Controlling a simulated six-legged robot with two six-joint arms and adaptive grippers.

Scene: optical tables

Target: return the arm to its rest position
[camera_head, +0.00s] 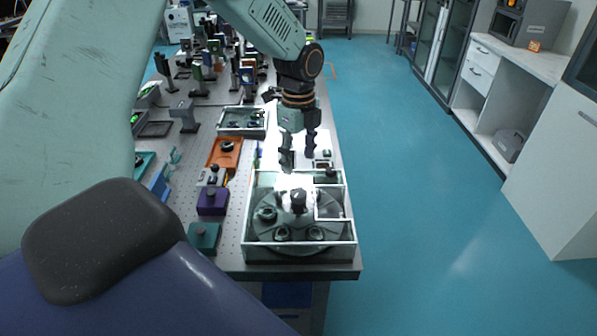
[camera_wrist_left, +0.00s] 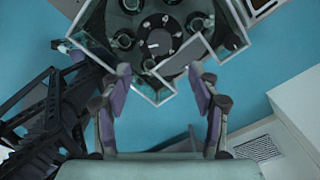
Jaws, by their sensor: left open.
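My left arm (camera_head: 265,25) reaches in from the upper left in the head view and bends down over the optical table. My left gripper (camera_head: 298,158) points down above the far end of a clear-walled box (camera_head: 300,252) near the table's front right corner. Its fingers are apart with nothing between them. In the left wrist view the open fingers of the left gripper (camera_wrist_left: 160,95) frame the box edge and a round carousel (camera_wrist_left: 160,40) with several round fittings. The carousel also shows inside the box in the head view (camera_head: 297,222). My right gripper is not in view.
The optical table (camera_head: 228,258) holds a second tray (camera_head: 243,131), an orange tray (camera_head: 224,153), a purple block (camera_head: 212,201), a green block (camera_head: 204,237) and several optical mounts. Blue floor (camera_head: 420,200) is clear to the right, before white cabinets (camera_head: 555,170).

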